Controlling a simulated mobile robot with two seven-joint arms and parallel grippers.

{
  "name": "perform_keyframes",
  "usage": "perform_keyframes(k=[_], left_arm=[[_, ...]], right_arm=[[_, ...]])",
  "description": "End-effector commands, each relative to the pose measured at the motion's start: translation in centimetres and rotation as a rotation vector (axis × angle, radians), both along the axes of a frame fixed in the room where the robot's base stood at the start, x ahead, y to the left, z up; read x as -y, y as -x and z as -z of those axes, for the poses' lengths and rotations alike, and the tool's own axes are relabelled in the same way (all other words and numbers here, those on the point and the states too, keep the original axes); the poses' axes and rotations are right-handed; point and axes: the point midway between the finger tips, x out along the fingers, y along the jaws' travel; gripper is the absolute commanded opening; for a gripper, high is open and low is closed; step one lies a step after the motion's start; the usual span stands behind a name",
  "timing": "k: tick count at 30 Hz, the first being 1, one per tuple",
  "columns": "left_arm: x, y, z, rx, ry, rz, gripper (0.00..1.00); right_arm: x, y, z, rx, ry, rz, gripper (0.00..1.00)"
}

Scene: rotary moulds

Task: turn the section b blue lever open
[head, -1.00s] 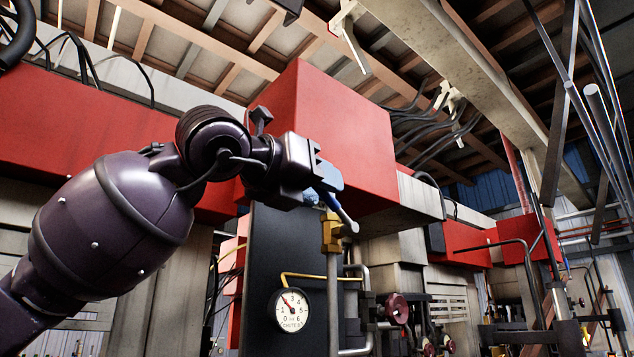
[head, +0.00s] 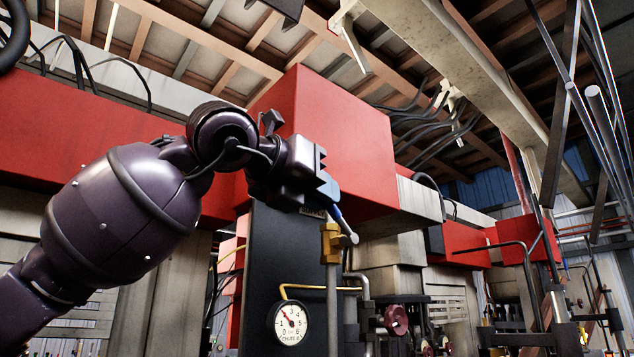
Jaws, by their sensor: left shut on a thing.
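The blue lever (head: 337,215) sits on top of a brass valve body (head: 331,243) on a vertical grey pipe, in front of a dark panel. Its pale metal end (head: 350,238) points down to the right. My left gripper (head: 328,193) is at the lever's upper part and is shut on it. The fingers hide part of the lever. I cannot read a section label near it. My right gripper is not in view.
A round gauge (head: 291,323) hangs below the valve, with a yellow pipe beside it. A dark red handwheel (head: 396,319) is to the lower right. A large red box (head: 335,130) stands close behind and above my left gripper.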

Motion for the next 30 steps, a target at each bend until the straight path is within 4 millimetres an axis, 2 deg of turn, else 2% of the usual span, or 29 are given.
perform_keyframes(k=[1, 6, 17, 18, 23, 30], left_arm=[[0.1, 0.0, -0.8, -0.018, -0.018, -0.001, 0.0], [0.4, -0.4, -1.0, -0.065, -0.065, 0.001, 0.0], [0.5, -0.5, -0.7, -0.077, -0.077, 0.001, 0.0], [0.5, -0.5, -0.8, -0.076, -0.078, 0.001, 0.17], [0.5, -0.4, -0.7, -0.077, -0.077, 0.001, 0.41], [0.5, -0.5, -0.7, -0.077, -0.079, 0.002, 0.41]], right_arm=[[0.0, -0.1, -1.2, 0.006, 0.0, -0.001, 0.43], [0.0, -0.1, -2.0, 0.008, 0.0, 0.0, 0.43], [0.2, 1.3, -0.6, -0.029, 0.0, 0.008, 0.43], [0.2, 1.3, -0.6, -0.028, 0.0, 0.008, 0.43], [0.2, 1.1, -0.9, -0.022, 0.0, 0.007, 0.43], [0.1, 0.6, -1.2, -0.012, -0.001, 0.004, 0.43]])
